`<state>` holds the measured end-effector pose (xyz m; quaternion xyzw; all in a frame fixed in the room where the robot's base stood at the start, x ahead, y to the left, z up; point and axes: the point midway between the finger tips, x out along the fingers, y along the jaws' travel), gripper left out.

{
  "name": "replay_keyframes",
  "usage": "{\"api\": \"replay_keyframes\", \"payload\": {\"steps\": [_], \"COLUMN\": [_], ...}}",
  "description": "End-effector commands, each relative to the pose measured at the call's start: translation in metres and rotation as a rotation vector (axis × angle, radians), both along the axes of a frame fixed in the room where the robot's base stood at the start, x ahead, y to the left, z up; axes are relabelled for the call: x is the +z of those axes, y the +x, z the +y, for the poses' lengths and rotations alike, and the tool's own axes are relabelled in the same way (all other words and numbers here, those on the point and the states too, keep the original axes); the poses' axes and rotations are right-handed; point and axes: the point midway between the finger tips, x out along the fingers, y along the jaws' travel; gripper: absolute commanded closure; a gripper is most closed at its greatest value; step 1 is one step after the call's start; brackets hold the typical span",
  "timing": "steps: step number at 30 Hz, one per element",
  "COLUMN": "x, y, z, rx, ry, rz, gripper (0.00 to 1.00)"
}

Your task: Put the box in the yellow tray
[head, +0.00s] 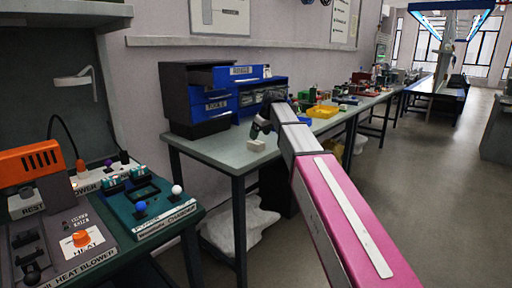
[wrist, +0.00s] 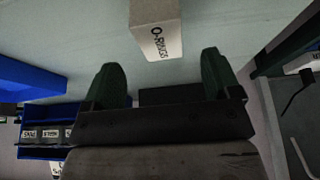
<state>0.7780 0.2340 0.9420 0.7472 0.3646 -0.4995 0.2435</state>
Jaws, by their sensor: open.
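A small pale box (head: 256,146) sits on the grey-green bench (head: 213,147) near its front edge in the head view. In the wrist view the box (wrist: 157,30) shows an "O-RINGS" label and lies just beyond my fingertips, with its far part cut off by the frame edge. My gripper (wrist: 163,75) is open, with nothing between its two dark green fingers. In the head view my gripper (head: 259,129) is above the box and partly hidden by my arm. A yellow tray (head: 322,111) stands farther along the bench, to the right of my arm.
A drawer cabinet (head: 185,100) with blue drawers, the top one pulled out, stands left of my gripper. Blue bins (head: 262,98) stand beside it. Several small items crowd the bench beyond the tray. A heat blower station (head: 60,220) is at front left.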

Motion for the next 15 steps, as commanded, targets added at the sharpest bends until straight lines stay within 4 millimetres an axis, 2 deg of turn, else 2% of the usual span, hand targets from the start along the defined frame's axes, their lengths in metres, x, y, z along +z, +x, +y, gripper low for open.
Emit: {"api": "replay_keyframes", "payload": {"steps": [3, 10, 15], "x": [-0.013, -0.028, -0.05], "y": [0.003, 0.007, 0.013], "z": [0.004, 0.009, 0.017], "rx": [0.0, 0.0, -0.001], "ry": [0.0, -0.001, -0.001], "rz": [0.0, 0.001, 0.001], "gripper": [0.17, 0.17, 0.17]}}
